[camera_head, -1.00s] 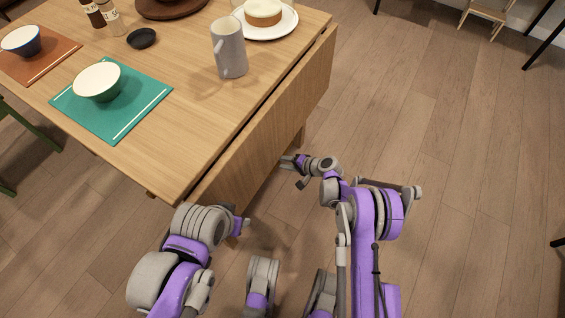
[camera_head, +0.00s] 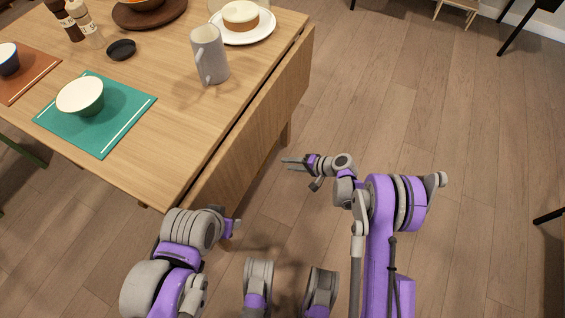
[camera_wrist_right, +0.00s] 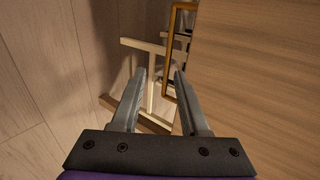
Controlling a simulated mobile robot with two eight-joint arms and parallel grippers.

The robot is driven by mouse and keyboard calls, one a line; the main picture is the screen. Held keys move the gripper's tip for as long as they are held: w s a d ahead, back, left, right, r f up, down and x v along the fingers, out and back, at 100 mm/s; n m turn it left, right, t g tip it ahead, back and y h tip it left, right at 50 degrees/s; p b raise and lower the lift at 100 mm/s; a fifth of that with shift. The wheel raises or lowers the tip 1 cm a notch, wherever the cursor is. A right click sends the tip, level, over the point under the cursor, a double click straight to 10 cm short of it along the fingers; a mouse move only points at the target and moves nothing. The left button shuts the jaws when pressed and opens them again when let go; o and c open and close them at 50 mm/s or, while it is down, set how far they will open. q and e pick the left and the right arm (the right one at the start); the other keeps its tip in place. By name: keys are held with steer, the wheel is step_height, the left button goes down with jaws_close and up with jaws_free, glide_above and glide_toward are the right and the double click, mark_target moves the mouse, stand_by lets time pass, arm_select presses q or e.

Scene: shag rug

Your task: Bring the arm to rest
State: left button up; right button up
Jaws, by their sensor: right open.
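My right gripper (camera_head: 297,164) is open and empty beside the table's near right side, below the level of the top. Its two fingers (camera_wrist_right: 157,95) stand apart in the right wrist view with nothing between them. The right arm is bent, with its forearm pointing left toward the table. My left arm comes in at the lower left by the table's near corner. Only a small part of its end (camera_head: 235,226) shows there, and I cannot make out its fingers.
The wooden table (camera_head: 165,135) fills the upper left. On it are a grey mug (camera_head: 209,55), a cake (camera_head: 240,14) on a white plate (camera_head: 262,33), bowls on a teal mat (camera_head: 120,105) and an orange mat (camera_head: 38,72). The wooden floor (camera_head: 400,110) to the right is clear.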

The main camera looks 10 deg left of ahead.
steer(key=shift+s+d+r, duration=0.1)
steer(key=shift+d, duration=0.15)
steer(key=shift+r, duration=0.1)
stand_by(0.3)
